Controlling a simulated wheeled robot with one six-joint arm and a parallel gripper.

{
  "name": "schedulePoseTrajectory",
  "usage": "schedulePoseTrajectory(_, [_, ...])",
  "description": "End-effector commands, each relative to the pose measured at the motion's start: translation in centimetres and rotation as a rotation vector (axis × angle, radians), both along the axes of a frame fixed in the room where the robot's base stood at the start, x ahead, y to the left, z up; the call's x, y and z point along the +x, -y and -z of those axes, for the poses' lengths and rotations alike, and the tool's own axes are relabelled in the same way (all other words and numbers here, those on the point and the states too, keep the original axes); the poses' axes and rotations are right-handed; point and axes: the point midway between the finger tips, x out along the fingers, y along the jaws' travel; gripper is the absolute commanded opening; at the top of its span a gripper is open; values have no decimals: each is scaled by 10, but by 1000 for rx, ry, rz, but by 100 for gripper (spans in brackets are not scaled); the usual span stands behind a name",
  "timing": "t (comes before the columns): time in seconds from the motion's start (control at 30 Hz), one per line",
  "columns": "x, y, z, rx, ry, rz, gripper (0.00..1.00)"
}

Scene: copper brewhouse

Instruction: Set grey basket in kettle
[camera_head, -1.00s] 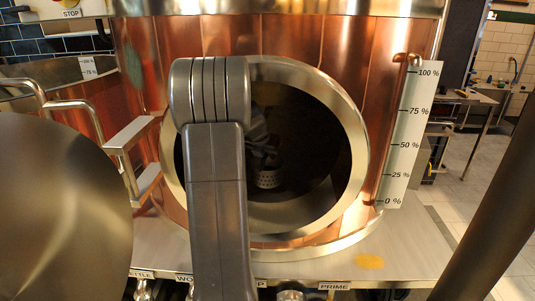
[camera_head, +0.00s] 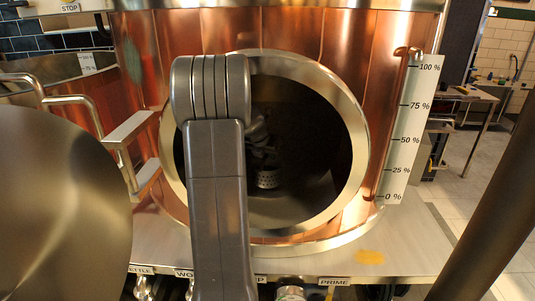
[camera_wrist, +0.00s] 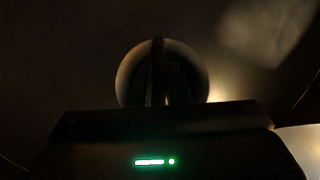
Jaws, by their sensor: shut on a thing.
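The kettle (camera_head: 292,36) is a large copper vessel with a round, steel-rimmed opening facing me. My arm reaches through this opening. My gripper (camera_head: 264,158) is inside the dark interior, shut on the small grey perforated basket (camera_head: 268,180). The basket hangs below the jaws, and it looks to be above the kettle floor, though the gap is hard to judge. In the wrist view the basket (camera_wrist: 133,78) is a dim round shape behind my gripper (camera_wrist: 160,92). Its far side and contents are too dark to make out.
The opening's steel rim (camera_head: 354,128) surrounds my arm. The open round door (camera_head: 60,200) stands at the left with its hinge bracket. A percentage scale (camera_head: 410,130) is at the right. A steel ledge (camera_head: 400,240) with labels and valves runs below.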

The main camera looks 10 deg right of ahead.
Motion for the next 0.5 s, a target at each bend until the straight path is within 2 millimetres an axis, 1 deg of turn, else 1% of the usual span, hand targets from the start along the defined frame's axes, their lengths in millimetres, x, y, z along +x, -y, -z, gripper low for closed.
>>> schedulePoseTrajectory(0.23, [0, 0, 1, 0, 1, -1, 0])
schedulePoseTrajectory(0.5, [0, 0, 9, 0, 1, -1, 0])
